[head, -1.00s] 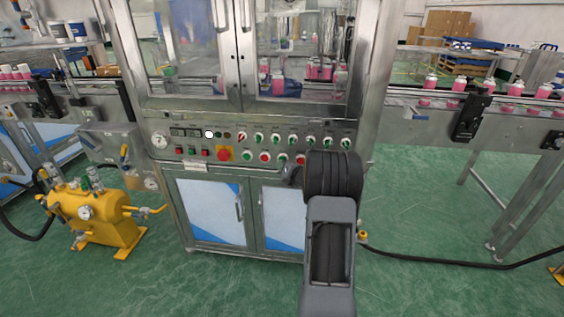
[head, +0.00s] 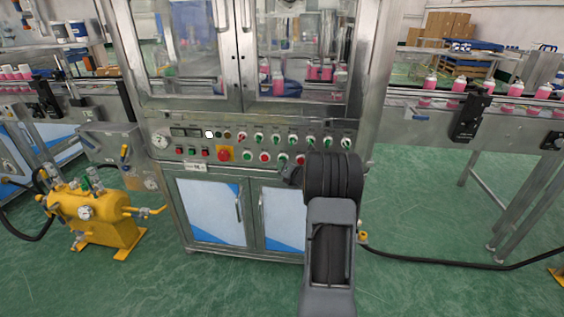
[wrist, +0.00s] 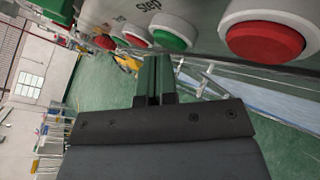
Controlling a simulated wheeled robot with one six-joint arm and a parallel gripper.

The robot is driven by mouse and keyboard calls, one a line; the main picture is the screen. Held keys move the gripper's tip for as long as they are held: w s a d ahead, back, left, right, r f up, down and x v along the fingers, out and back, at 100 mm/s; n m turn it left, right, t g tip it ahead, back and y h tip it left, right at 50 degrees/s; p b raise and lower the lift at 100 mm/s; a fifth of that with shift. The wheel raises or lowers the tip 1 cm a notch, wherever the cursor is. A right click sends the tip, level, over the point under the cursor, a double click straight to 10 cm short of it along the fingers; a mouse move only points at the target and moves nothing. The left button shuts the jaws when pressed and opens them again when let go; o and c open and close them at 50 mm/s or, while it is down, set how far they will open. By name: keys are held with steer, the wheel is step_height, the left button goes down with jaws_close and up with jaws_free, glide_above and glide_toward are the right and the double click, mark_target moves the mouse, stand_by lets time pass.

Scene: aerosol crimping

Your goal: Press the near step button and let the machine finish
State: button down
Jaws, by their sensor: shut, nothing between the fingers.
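The machine's control panel (head: 200,142) spans the front of the steel cabinet in the head view, with rows of red and green buttons. In the wrist view a green button (wrist: 173,36) in a white ring has a "Step" label beside it. A large red button (wrist: 265,41) is at right, and a smaller red button (wrist: 136,39) is at left. My gripper (wrist: 153,68) is shut and empty, its fingertips just below the green button in the picture. Whether they touch it I cannot tell. In the head view my arm hides the gripper and part of the lower button row.
A red emergency-type knob (head: 223,154) stands out on the panel. A yellow tank unit (head: 95,215) is on the floor at left. A conveyor with pink bottles (head: 459,86) runs at right, and a black hose (head: 440,260) crosses the green floor.

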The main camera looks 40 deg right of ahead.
steer(key=shift+r+b, duration=0.15)
steer(key=shift+b, duration=0.35)
steer(key=s+a+b, duration=0.3)
steer(key=shift+s+a, duration=0.3)
stand_by(0.3)
stand_by(0.4)
